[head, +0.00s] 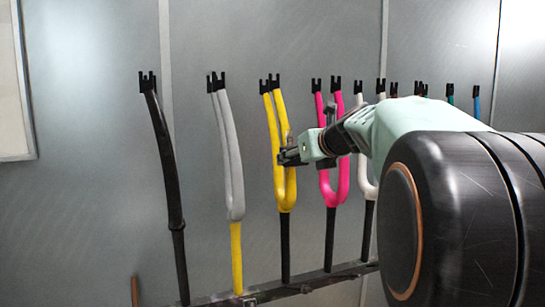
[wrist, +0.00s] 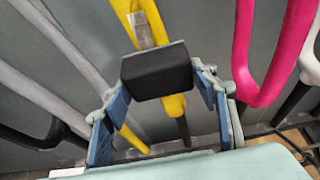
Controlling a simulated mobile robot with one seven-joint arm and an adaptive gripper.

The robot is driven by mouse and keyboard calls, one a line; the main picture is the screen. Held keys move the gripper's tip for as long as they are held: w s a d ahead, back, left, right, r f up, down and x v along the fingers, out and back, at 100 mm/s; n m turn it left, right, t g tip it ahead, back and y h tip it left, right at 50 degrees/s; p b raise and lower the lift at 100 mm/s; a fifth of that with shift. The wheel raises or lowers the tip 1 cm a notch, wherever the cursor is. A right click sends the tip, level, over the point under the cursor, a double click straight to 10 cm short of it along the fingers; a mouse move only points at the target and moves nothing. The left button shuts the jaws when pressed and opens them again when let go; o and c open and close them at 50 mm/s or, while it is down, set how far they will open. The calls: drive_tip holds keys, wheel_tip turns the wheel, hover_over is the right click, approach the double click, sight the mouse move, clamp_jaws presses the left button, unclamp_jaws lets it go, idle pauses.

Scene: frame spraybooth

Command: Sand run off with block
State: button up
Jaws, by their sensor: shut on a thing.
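A yellow bicycle fork (head: 287,170) hangs upright on a rail among other forks. My gripper (head: 290,156) is at its legs, from the right. The wrist view shows my gripper (wrist: 160,86) shut on a dark block (wrist: 157,72), held between its blue-padded fingers. The block lies in front of the yellow fork (wrist: 174,106) and hides part of it. Whether it touches the paint I cannot tell. A small grey patch (wrist: 143,32) shows just beyond the block, between the yellow legs. No paint run can be made out clearly.
A pink fork (head: 327,190) stands close to the right of the yellow one, behind my arm. Grey (head: 229,150) and black (head: 163,160) forks stand to the left. A dark rail (head: 320,280) runs along below. Grey wall panels stand behind.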

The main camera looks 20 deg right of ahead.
sight(291, 186)
drive_tip(key=shift+s+a+f+b, duration=0.1)
drive_tip(key=shift+f+b, duration=1.1)
drive_tip(key=shift+f, duration=0.65)
drive_tip(key=shift+s+a+f+b, duration=0.1)
drive_tip(key=shift+f+b, duration=1.05)
drive_tip(key=shift+f, duration=0.65)
drive_tip(key=shift+s+d, duration=0.15)
drive_tip(key=shift+s, duration=0.2)
drive_tip(key=shift+s+d+r+b, duration=0.1)
drive_tip(key=shift+s+b, duration=0.1)
drive_tip(key=shift+s, duration=1.05)
drive_tip(key=shift+s+d+r+b, duration=0.1)
drive_tip(key=shift+s+b, duration=0.05)
drive_tip(key=shift+s, duration=1.1)
drive_tip(key=shift+s, duration=0.1)
